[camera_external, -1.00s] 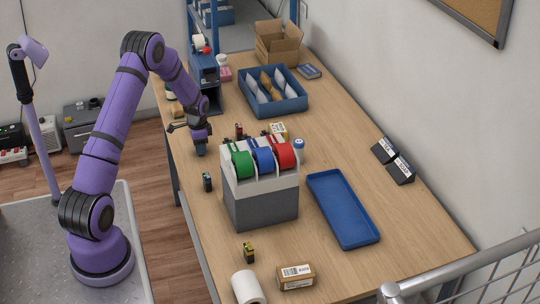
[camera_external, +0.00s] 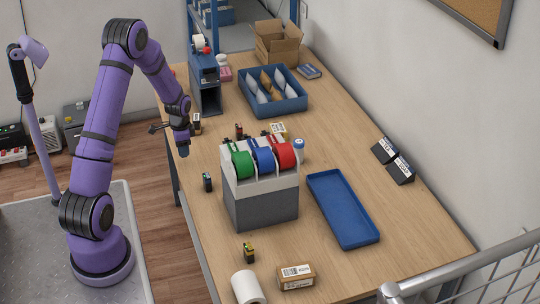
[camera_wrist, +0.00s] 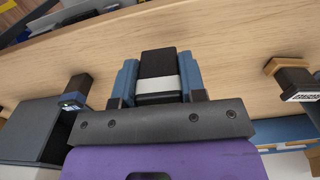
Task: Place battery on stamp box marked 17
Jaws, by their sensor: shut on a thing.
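My gripper (camera_external: 182,150) hangs over the left edge of the counter (camera_external: 345,165), beyond the tape dispenser. In the wrist view my gripper (camera_wrist: 157,85) has its blue fingers shut on a black block with a pale band (camera_wrist: 160,75), which I take to be the battery. The teal one (camera_wrist: 73,98) and the orange-topped one (camera_wrist: 295,83) flank my gripper in the wrist view. I cannot read a 17 on any.
The grey tape dispenser (camera_external: 260,203) with green, blue and red rolls stands mid-counter. A blue shelf unit (camera_external: 207,88), a blue bin of envelopes (camera_external: 273,110) and an open carton stand farther back.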

